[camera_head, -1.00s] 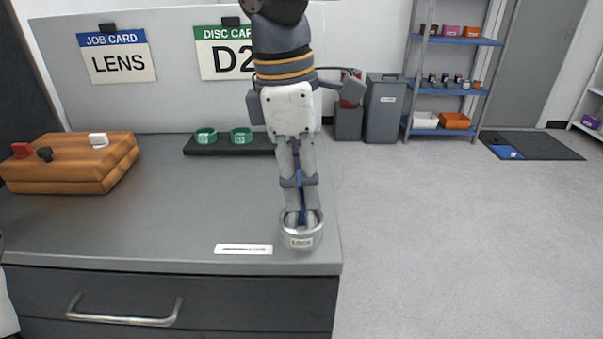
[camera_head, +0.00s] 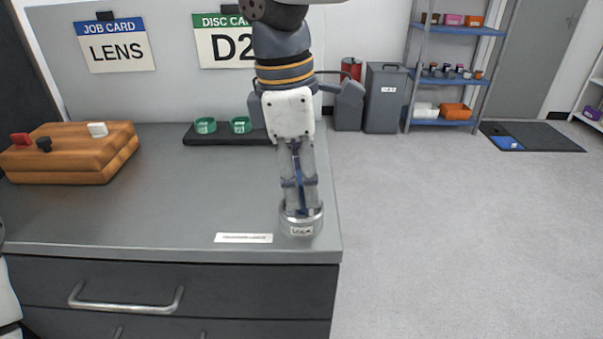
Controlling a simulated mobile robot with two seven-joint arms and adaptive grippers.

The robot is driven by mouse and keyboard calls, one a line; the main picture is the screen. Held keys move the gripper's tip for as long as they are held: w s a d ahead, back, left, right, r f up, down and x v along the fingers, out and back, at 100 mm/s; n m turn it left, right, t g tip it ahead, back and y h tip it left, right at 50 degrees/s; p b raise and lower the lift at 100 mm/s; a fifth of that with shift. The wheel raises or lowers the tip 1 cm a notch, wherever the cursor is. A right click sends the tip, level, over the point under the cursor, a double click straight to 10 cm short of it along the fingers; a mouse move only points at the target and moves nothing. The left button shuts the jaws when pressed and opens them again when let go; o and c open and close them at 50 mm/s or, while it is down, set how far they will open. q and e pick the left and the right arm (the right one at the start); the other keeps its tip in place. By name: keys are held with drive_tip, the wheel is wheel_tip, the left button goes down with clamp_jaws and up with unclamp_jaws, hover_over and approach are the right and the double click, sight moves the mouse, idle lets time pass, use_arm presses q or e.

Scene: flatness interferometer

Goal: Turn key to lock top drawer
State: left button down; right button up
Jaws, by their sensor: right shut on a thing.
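My right gripper (camera_head: 301,208) points straight down at the front right corner of the grey worktop. Its fingers are shut inside a round metal collar (camera_head: 301,228) with a small lock label on its front. The key itself is hidden by the fingers and the collar. The top drawer (camera_head: 230,285) is below the worktop's front edge, with a silver bar handle (camera_head: 126,304). Its front looks flush with the cabinet. My left gripper is not in view.
A wooden block (camera_head: 70,160) with coloured knobs lies at the left of the worktop (camera_head: 190,195). A black rack (camera_head: 215,138) with green rings stands at the back. A white label strip (camera_head: 243,238) lies left of the collar. Open floor (camera_head: 470,240) is on the right.

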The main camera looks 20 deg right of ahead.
drive_tip(key=n, duration=0.4)
drive_tip(key=shift+n+t, duration=0.3)
drive_tip(key=shift+n, duration=0.1)
drive_tip(key=n, duration=0.4)
drive_tip(key=shift+n+t, duration=0.3)
drive_tip(key=shift+n, duration=0.1)
drive_tip(key=shift+n+y, duration=0.3)
drive_tip(key=shift+n, duration=2.1)
drive_tip(key=n, duration=0.4)
drive_tip(key=shift+n+t+y, duration=0.3)
drive_tip(key=shift+n, duration=0.1)
drive_tip(key=o, duration=1.2)
drive_tip(key=shift+r, duration=0.1)
drive_tip(key=r, duration=0.4)
drive_tip(key=s+r, duration=0.1)
drive_tip(key=r, duration=0.6)
drive_tip(key=shift+s+a+r, duration=0.1)
drive_tip(key=shift+s+r, duration=0.15)
drive_tip(key=shift+r, duration=0.1)
